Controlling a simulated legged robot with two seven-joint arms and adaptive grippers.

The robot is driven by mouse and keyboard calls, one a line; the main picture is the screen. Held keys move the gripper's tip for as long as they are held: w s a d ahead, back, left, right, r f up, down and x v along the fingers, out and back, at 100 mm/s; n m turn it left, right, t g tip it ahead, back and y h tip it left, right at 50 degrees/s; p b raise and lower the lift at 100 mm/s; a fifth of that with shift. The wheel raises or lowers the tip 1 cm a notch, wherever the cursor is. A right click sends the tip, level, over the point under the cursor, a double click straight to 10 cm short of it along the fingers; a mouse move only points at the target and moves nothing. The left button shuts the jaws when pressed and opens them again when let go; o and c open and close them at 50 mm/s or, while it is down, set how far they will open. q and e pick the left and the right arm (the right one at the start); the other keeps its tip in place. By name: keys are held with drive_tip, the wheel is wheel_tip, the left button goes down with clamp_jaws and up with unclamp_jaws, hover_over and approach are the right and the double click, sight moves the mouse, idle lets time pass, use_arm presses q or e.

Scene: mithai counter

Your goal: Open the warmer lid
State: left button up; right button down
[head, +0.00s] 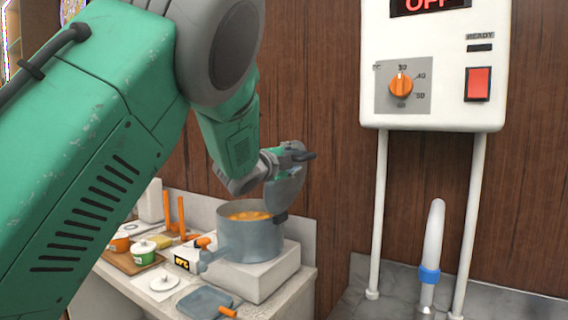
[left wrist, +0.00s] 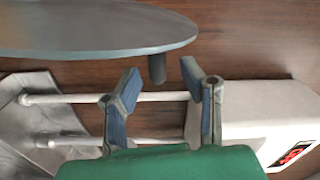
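The warmer is a grey round pot (head: 250,239) on a white block, with orange contents showing inside. Its grey lid (head: 287,192) stands raised, steeply tilted, at the pot's right rim by a dark hinge piece. In the left wrist view the lid (left wrist: 90,28) is a large disc across the top left, with a dark knob (left wrist: 157,69) on it. My left gripper (head: 300,157) is at the raised lid's upper edge. In the wrist view its two blue-padded fingers (left wrist: 160,72) are apart, with the knob between them and gaps visible. My right gripper is not in view.
A white control box (head: 435,60) with an orange dial and red switch stands on two white posts at right. A white tapered piece with a blue ring (head: 430,274) stands below it. Small pots, a tray (head: 122,262) and a grey pan (head: 205,303) crowd the left counter.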

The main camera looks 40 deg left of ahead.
use_arm(q)
drive_tip(key=s, duration=0.5)
drive_tip(key=shift+s+d, duration=0.1)
drive_tip(key=shift+s, duration=0.3)
